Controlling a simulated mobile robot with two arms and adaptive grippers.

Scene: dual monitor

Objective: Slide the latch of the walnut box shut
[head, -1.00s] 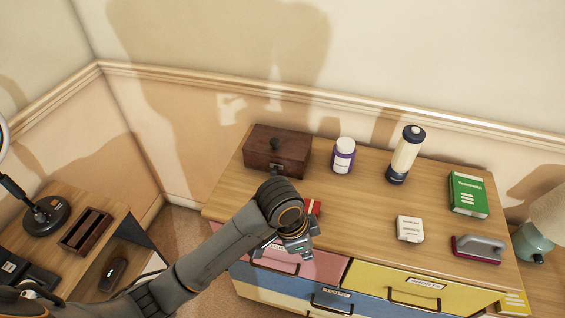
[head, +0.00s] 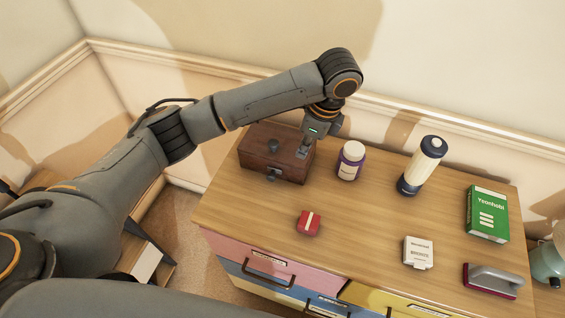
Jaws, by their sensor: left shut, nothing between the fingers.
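My right gripper is not in view.
A purple and white bottle (head: 350,160) stands close right of the gripper.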

